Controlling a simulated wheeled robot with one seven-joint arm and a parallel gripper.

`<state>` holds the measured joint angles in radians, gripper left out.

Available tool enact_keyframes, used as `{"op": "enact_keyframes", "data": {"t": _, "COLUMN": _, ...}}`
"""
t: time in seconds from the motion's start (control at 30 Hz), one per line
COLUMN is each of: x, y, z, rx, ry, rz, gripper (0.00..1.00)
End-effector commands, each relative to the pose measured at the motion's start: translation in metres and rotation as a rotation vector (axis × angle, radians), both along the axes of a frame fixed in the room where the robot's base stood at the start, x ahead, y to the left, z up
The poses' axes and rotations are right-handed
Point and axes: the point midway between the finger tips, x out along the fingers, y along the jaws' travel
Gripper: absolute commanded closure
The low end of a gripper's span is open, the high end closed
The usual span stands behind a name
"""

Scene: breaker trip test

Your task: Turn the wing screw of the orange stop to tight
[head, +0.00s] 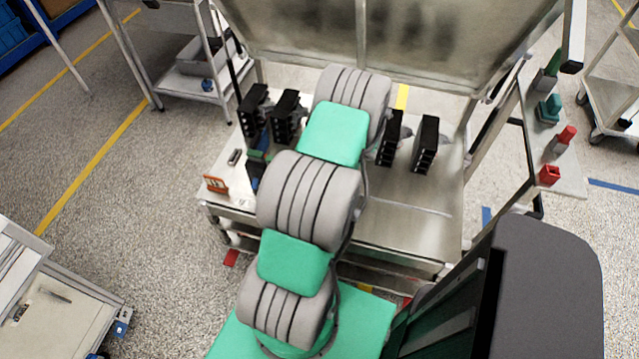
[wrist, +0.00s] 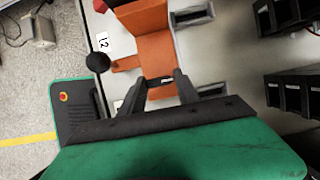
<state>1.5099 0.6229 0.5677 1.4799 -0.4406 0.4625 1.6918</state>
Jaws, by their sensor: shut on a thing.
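The orange stop (wrist: 155,52) fills the upper middle of the wrist view, beside pale metal rails. A black ball knob (wrist: 97,62) sits at its left, by a short orange arm. My gripper (wrist: 160,82) is at the lower end of the stop. Its two dark fingers are shut on a small dark piece there, which seems to be the wing screw; its wings are mostly hidden between the fingertips. I cannot tell how tight the screw is. A small orange piece (head: 216,184) shows at the bench's front left there.
Black breaker blocks (head: 424,143) stand on the metal bench (head: 400,215) on both sides of my arm; some also show at right in the wrist view (wrist: 285,92). A label (wrist: 102,41) lies near the knob. The bench's front right is clear. A side shelf (head: 568,185) holds red and green items.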

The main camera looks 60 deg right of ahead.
Motion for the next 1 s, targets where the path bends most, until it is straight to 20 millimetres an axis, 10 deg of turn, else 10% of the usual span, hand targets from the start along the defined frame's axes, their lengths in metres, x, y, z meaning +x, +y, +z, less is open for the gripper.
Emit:
{"op": "enact_keyframes", "data": {"t": 0.17, "x": 0.0, "y": -0.001, "z": 0.0, "rx": -0.002, "ry": 0.0, "rz": -0.001, "gripper": 1.0}}
{"op": "enact_keyframes", "data": {"t": 0.2, "x": 0.0, "y": -0.001, "z": 0.0, "rx": -0.002, "ry": 0.0, "rz": -0.001, "gripper": 0.59}}
{"op": "enact_keyframes", "data": {"t": 0.43, "x": 0.0, "y": 0.0, "z": 0.0, "rx": -0.001, "ry": 0.0, "rz": 0.0, "gripper": 0.41}}
{"op": "enact_keyframes", "data": {"t": 0.77, "x": -0.002, "y": -0.001, "z": 0.006, "rx": -0.002, "ry": 0.0, "rz": 0.0, "gripper": 0.4}}
{"op": "enact_keyframes", "data": {"t": 1.0, "x": -0.02, "y": -0.004, "z": 0.049, "rx": -0.004, "ry": 0.0, "rz": -0.001, "gripper": 0.4}}
